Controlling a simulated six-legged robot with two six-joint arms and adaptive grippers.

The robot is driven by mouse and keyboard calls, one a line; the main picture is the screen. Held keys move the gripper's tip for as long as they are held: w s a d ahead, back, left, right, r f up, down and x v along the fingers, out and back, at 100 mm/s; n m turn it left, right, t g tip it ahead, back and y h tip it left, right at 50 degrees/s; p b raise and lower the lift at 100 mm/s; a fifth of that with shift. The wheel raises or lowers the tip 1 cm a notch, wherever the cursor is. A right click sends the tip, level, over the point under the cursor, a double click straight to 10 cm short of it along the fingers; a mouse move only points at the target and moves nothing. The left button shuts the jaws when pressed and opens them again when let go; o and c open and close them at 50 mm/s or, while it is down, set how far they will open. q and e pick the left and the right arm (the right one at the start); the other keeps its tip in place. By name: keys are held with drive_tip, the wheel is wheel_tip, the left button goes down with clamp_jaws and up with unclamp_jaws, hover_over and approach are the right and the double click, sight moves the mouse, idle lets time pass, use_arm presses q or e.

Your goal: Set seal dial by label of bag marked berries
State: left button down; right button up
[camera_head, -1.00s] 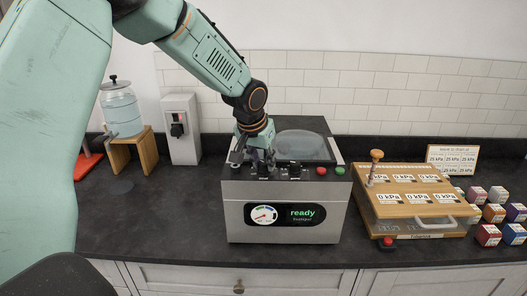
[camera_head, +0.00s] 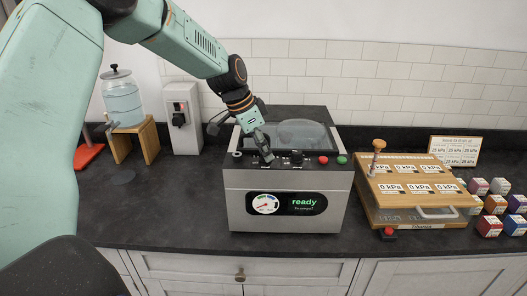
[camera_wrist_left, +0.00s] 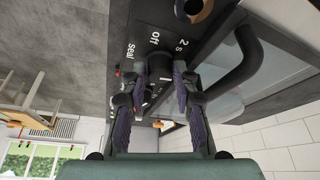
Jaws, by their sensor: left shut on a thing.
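The vacuum sealer (camera_head: 290,180) is a grey metal box with a clear lid (camera_head: 305,135) and a front screen reading "ready". My left gripper (camera_head: 264,153) is tilted over the left part of its top control strip. In the left wrist view my left gripper (camera_wrist_left: 161,78) is shut on the dark seal dial (camera_wrist_left: 160,66), by the labels "seal", "Off" and "2 s". The fingers hide much of the dial, so its setting is not clear. A second dial (camera_head: 297,158) sits to the right. No bag marked berries can be read. My right gripper is not in view.
Red (camera_head: 323,160) and green (camera_head: 342,160) buttons sit right of the dials. A wooden board with kPa labels (camera_head: 415,185) stands to the right, with several coloured boxes (camera_head: 490,205) beyond. A water dispenser (camera_head: 122,98) stands at left. The counter before the sealer is clear.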

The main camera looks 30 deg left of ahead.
use_arm(q)
drive_tip(key=shift+w+a+r+m, duration=0.1)
drive_tip(key=shift+w+r+m, duration=0.1)
drive_tip(key=shift+m, duration=0.3)
drive_tip(key=c, duration=1.3)
unclamp_jaws()
drive_tip(key=shift+c, duration=0.2)
drive_tip(key=o, duration=0.3)
drive_tip(key=shift+s+f, duration=0.1)
drive_tip(key=shift+f, duration=0.05)
drive_tip(key=shift+s, duration=0.1)
